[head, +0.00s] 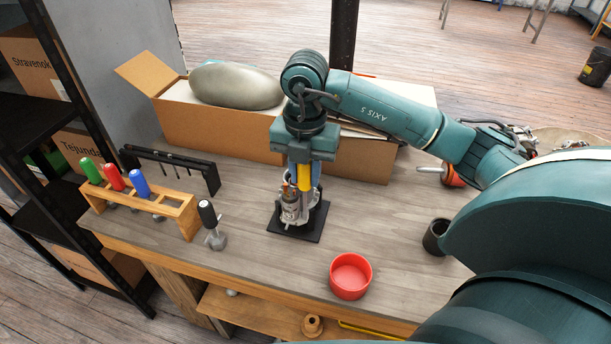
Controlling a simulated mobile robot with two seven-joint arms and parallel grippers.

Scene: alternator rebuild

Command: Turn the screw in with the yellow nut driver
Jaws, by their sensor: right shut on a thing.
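The yellow nut driver (304,178) stands roughly upright in my right gripper (304,168), which is shut on its handle. The driver's lower end is over the silver alternator (290,212), at its upper part. I cannot tell whether its tip touches a screw; the screw is hidden or too small to see. The alternator sits on a black base plate (312,234) on the workbench (250,258). My left gripper is not in view.
A wooden rack (178,212) holds green, red and blue drivers at left. A black-handled tool (208,215) stands beside it. A red bowl (350,275) sits at the front, a dark cup (436,237) at right. A cardboard box (220,133) stands behind the alternator.

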